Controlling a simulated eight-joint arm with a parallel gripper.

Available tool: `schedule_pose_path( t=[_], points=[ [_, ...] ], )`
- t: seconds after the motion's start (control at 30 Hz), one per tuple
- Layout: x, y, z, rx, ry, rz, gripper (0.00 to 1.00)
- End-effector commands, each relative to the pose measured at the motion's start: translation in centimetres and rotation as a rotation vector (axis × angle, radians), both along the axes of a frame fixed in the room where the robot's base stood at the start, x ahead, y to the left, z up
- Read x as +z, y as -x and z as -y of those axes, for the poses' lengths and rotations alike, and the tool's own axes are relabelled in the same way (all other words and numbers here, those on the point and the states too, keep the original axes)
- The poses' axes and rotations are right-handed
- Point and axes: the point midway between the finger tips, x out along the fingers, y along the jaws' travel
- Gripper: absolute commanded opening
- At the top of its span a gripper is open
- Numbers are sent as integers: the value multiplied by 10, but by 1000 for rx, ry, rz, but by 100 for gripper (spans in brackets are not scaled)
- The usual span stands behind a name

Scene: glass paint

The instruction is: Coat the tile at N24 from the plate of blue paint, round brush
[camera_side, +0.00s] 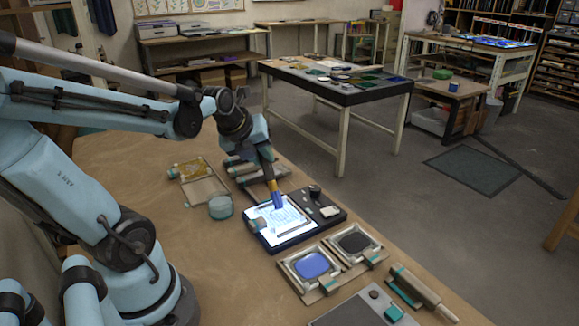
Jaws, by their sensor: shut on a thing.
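My gripper (267,168) is shut on a brush (273,185) and holds it tip down over the lit white panel (262,236). The brush's lower end is blue. It appears at or just above the panel's upper middle; contact cannot be told. The panel shows a pale line drawing and has a dark blue frame. No N24 mark can be read, and single tiles cannot be told apart. The plate of blue paint (311,265) lies in front of the panel, toward the lower right.
A plate with a dark pad (355,242) lies beside the blue one. A teal-and-grey tool (420,290) lies at the right table edge. A round teal-grey container (220,207) and a tray (204,191) stand left of the panel. The brown tabletop (190,250) nearer my base is clear.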

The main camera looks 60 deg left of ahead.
Motion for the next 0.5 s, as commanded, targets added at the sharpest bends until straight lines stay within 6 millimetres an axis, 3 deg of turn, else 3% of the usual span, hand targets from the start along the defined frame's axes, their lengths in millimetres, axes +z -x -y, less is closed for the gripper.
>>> schedule_pose_path(
  t=[0.23,0.5],
  points=[
    [-2,16,1,0,0,-1,0],
    [-3,14,8,-5,0,-4,0]
  ],
)
